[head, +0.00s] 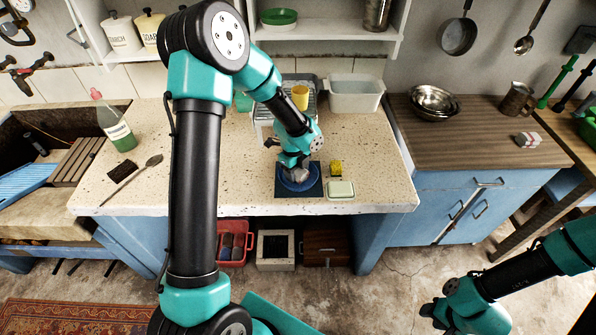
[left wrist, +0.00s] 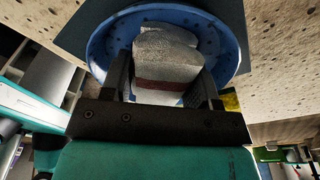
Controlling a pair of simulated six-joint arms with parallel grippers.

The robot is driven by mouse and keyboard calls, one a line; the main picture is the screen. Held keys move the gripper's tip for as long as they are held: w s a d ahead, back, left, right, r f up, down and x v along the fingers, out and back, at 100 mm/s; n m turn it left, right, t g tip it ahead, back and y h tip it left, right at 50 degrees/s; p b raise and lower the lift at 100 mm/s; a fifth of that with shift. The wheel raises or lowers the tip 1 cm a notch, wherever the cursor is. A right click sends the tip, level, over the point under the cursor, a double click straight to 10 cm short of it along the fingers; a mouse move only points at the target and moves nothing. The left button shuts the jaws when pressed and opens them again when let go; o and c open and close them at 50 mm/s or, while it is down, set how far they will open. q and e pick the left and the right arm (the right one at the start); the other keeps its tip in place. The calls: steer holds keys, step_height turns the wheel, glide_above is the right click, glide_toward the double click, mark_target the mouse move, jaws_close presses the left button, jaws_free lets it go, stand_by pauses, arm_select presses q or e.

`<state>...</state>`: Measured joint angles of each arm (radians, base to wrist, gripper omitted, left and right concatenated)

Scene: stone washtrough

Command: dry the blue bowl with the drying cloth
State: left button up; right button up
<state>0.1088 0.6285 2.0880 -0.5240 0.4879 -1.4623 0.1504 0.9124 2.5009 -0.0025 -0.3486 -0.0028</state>
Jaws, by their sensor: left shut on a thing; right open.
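The blue bowl (head: 287,183) sits on a dark square mat (head: 282,193) near the front edge of the speckled counter. In the left wrist view the blue bowl (left wrist: 228,45) shows dark spots on its inner wall. My left gripper (head: 296,168) is shut on the drying cloth (head: 298,174), a greyish-white folded bundle. The left wrist view shows the cloth (left wrist: 168,60), with a reddish-brown stripe, between the fingers of my left gripper (left wrist: 165,88). The cloth is over the bowl's inside; contact is hard to tell. My right gripper (head: 433,314) is open and empty, low at the right.
A yellow sponge (head: 336,167) and a pale green soap-like block (head: 341,189) lie right of the mat. A dish rack with a yellow cup (head: 300,97) and a white tub (head: 355,93) stand behind.

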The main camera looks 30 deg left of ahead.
arm_select(q)
steer(key=shift+s+d, duration=0.25)
steer(key=shift+d, duration=0.25)
steer(key=shift+w+d, duration=0.1)
steer(key=shift+w, duration=0.45)
steer(key=shift+w+a, duration=0.15)
steer(key=shift+a, duration=0.4)
steer(key=shift+d+r, duration=0.1)
steer(key=shift+r, duration=4)
